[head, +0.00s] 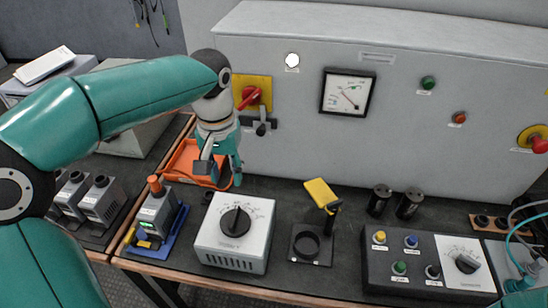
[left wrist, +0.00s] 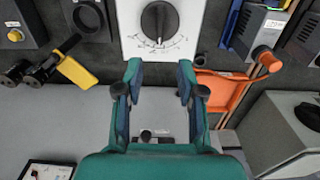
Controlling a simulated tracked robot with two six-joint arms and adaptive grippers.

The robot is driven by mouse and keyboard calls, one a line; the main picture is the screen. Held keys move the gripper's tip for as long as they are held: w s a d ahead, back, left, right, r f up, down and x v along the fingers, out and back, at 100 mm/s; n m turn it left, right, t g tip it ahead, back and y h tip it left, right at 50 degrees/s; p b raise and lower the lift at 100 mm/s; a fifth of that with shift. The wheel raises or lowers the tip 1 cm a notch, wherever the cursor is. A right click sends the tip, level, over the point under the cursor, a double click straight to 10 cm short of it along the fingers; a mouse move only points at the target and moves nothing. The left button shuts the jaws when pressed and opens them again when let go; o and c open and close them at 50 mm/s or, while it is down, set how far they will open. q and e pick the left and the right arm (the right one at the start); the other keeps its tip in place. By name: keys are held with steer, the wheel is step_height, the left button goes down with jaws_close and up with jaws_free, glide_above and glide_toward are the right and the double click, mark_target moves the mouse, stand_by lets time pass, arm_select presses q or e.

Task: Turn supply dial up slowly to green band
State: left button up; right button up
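A white box (head: 205,240) with a black dial (head: 236,221) on its sloped top stands on the bench. The dial and its printed scale also show at the top of the left wrist view (left wrist: 159,20). A square meter (head: 347,93) on the grey cabinet has a needle and a small green mark; its exact reading is too small to tell. My left gripper (head: 221,174) is open and empty, behind the white box and apart from the dial; its parted fingers show in the left wrist view (left wrist: 160,72).
An orange tray (head: 183,163) lies behind the left gripper. A red switch handle (head: 249,97) sticks out of the cabinet. A black stand (head: 310,262) with a yellow-topped tool is right of the white box. A button panel (head: 382,270) has another dial (head: 467,263).

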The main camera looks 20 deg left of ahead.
mark_target(234, 217)
arm_select(q)
step_height(234, 217, down, 16)
steer(key=shift+r+b, duration=0.2)
steer(key=shift+b, duration=0.3)
stand_by(0.3)
jaws_close()
